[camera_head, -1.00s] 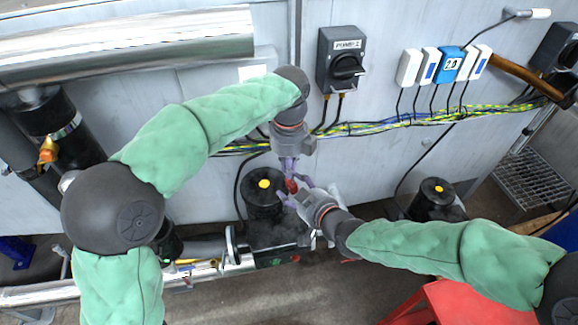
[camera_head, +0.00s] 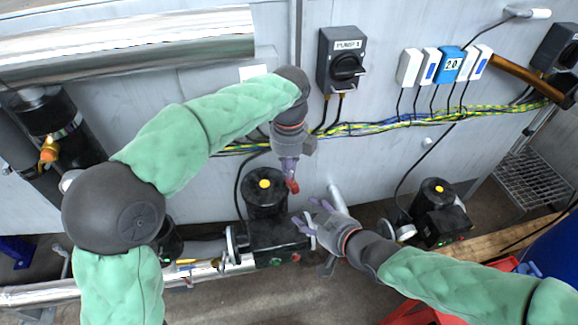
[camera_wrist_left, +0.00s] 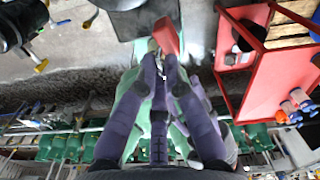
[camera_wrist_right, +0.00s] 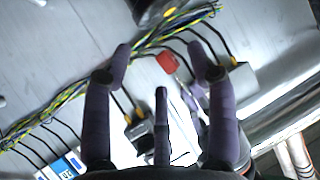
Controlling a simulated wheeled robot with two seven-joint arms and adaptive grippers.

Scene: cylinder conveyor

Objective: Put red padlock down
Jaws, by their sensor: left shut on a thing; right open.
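The red padlock (camera_head: 292,186) hangs at the fingertips of my left gripper (camera_head: 290,177) in the head view, above and right of the black pump. My left gripper is shut on it. In the left wrist view the padlock (camera_wrist_left: 166,36) is a red block held at the tips of the purple fingers (camera_wrist_left: 160,68). My right gripper (camera_head: 310,217) is below and right of it, open and empty. In the right wrist view its fingers (camera_wrist_right: 160,65) are spread wide, with the padlock (camera_wrist_right: 167,63) showing beyond the gap between them, apart from the fingers.
A black pump (camera_head: 266,198) with a yellow cap stands below my left gripper, and another pump (camera_head: 436,205) stands to the right. The PUMP switch (camera_head: 342,60) is on the grey wall above, with cables running along it. A red cart (camera_wrist_left: 243,60) shows in the left wrist view.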

